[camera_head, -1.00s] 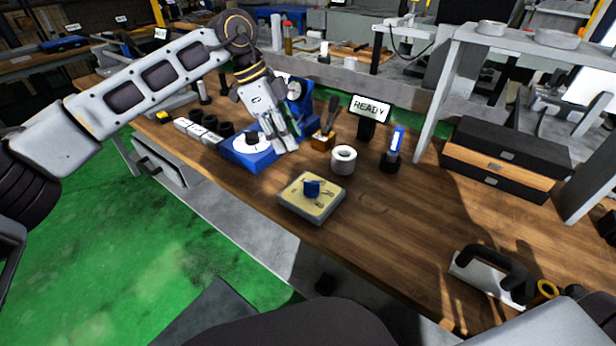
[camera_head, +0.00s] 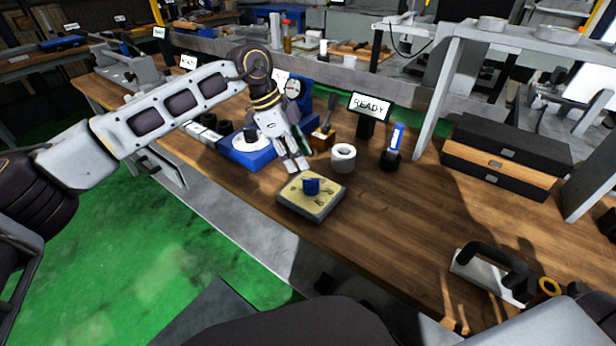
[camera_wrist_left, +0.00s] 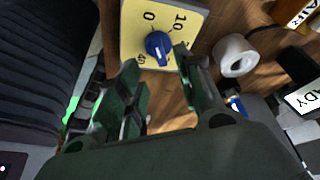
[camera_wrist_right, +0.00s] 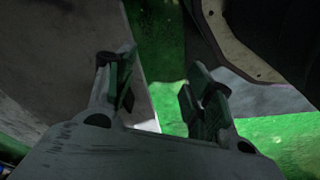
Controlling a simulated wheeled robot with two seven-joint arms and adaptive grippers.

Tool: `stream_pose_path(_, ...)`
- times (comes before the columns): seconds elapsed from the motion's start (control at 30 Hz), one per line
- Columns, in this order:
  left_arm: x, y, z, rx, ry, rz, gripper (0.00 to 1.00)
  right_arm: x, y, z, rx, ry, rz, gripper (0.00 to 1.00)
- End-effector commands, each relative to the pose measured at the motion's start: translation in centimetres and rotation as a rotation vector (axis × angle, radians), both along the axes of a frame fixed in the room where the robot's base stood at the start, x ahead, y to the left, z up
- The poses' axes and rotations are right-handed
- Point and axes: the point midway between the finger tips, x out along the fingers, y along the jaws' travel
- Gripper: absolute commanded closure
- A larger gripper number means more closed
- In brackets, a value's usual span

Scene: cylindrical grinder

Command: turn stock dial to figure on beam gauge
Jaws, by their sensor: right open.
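The stock dial is a blue knob (camera_head: 311,185) on a square yellow plate (camera_head: 291,193) at the table's near edge. In the left wrist view the knob (camera_wrist_left: 158,46) lies just beyond the fingertips, with 0, 10 and 40 legible around it; some figures are hidden. Its exact setting is unclear. My left gripper (camera_head: 299,164) is open and empty, just behind and above the plate, apart from the knob. A round white gauge face (camera_head: 292,88) on a blue stand is partly behind my left wrist; its reading is too small. My right gripper (camera_wrist_right: 160,76) is open and empty.
A blue block with a white disc and black knob (camera_head: 250,135) stands left of my gripper. A white ring (camera_head: 343,158), a brush holder (camera_head: 321,139), a READY screen (camera_head: 369,106) and a blue-topped bottle (camera_head: 394,146) stand behind the dial.

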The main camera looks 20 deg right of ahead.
Motion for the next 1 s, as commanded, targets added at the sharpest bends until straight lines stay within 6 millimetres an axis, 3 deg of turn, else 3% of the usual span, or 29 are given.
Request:
stream_pose_path(0.5, -0.9, -2.2, -5.9, 0.000, 0.001, 0.000, 0.64, 0.0, 0.6, 2.5, 0.009, 0.012, 0.004, 0.47)
stream_pose_path(1.0, -1.0, -2.6, -6.7, 0.000, 0.000, 0.000, 0.66, 0.2, 0.8, 3.2, 0.013, 0.010, 0.005, 0.47)
